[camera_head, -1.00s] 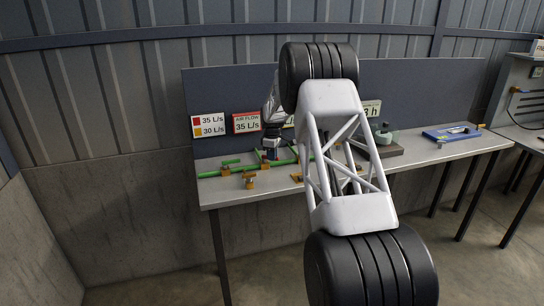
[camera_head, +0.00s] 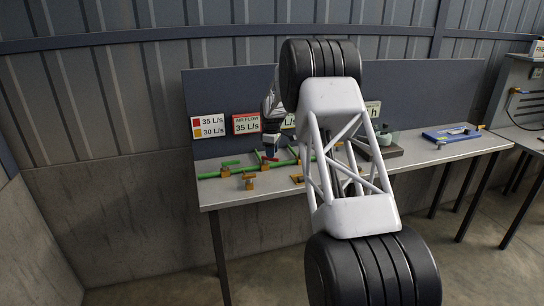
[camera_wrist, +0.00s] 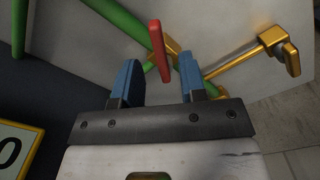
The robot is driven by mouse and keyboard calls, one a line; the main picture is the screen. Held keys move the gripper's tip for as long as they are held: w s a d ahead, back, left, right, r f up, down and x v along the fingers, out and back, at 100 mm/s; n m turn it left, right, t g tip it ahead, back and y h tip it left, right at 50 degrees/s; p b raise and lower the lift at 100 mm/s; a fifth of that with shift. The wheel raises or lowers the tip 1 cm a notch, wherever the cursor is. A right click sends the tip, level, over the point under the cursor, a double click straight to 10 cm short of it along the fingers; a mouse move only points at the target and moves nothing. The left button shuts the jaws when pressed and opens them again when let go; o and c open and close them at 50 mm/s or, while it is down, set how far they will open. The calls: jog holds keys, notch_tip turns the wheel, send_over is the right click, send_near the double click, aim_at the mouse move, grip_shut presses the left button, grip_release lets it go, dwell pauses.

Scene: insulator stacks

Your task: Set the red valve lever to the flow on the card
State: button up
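The red valve lever (camera_wrist: 157,50) shows in the wrist view, between and just ahead of the two blue fingertips of my gripper (camera_wrist: 158,72). It stands near a brass fitting at the end of a green pipe (camera_wrist: 112,20). My gripper is open, with a gap on both sides of the lever; I cannot tell whether either finger touches it. In the head view my gripper (camera_head: 271,148) is low over the green pipework on the bench, small and partly hidden. The card (camera_head: 208,126) on the back panel reads red 35 L/s and yellow 30 L/s. A sign (camera_head: 246,123) beside it reads AIR FLOW 35 L/s.
A brass valve with its own handle (camera_wrist: 289,55) stands to the right in the wrist view. Brass fittings (camera_head: 249,182) sit at the bench front (camera_head: 222,198). My arm hides the middle of the bench. A blue tray (camera_head: 440,136) lies at the right.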

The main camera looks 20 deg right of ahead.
jog(key=shift+r, duration=2.55)
jog(key=s+a+r+m, duration=0.2)
jog(key=s+a+r, duration=0.3)
jog(key=s, duration=0.6)
jog(key=s+a+r+m+t, duration=0.1)
jog(key=s+a+r+m, duration=0.1)
jog(key=s+r, duration=0.8)
jog(key=s+a+r+m, duration=0.2)
jog(key=s+a+r, duration=0.2)
jog(key=s, duration=0.9)
jog(key=s+a+f+m, duration=0.1)
jog(key=s+f, duration=0.1)
jog(key=s, duration=1)
jog(key=s+a+f+m+t, duration=0.1)
jog(key=s+a+f+m, duration=0.1)
jog(key=s, duration=1.1)
jog(key=s+a+f+m, duration=0.1)
jog(key=s+f+m, duration=0.1)
jog(key=s, duration=1)
jog(key=shift+s+a+f+t, duration=0.15)
jog(key=shift+a+f+t, duration=0.15)
jog(key=shift+a, duration=0.05)
